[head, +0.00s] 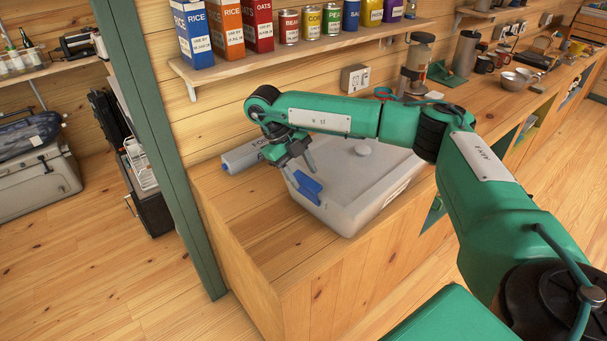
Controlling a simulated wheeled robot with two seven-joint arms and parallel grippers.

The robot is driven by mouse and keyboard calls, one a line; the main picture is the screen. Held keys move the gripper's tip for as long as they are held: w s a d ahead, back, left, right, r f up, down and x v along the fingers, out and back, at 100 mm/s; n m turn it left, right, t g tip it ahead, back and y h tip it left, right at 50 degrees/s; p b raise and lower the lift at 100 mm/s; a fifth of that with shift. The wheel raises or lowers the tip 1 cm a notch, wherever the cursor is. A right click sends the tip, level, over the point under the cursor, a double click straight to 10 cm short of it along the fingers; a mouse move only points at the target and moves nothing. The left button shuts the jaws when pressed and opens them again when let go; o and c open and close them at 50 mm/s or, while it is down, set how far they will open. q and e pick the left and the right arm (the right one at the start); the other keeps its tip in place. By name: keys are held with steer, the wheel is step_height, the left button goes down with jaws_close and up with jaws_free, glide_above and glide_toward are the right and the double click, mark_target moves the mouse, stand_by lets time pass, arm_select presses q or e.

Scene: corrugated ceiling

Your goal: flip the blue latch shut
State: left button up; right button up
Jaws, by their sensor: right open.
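The blue latch (308,188) is on the near left side of a pale grey lidded box (350,215) on the wooden counter. It appears to stick out from the box wall, tilted. My right gripper (301,172) is open, pointing down at the box's left end, just above and beside the latch. Its fingers are apart with nothing between them; I cannot tell whether one touches the latch. My right forearm passes over the box and hides part of its lid. My left gripper is not in view.
A grey object with a blue end (242,158) lies on the counter behind my gripper. A shelf (285,55) of boxes and cans hangs above. A green post (160,130) stands left of the counter. The counter's front left corner (275,255) is clear.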

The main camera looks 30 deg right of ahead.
steer(key=shift+s+d+f, duration=0.2)
steer(key=shift+s+f, duration=0.05)
steer(key=shift+f, duration=0.35)
steer(key=c, duration=1)
steer(key=shift+w+d+f+y+b, duration=0.1)
steer(key=shift+d+f+y+b, duration=0.05)
steer(key=shift+d+y+b, duration=0.6)
steer(key=shift+d+y, duration=0.1)
steer(key=shift+y, duration=0.25)
steer(key=shift+w+d+n+y, duration=0.1)
steer(key=shift+d+n+y, duration=0.05)
steer(key=shift+n+y, duration=0.15)
steer(key=o, duration=1)
steer(key=shift+g, duration=0.3)
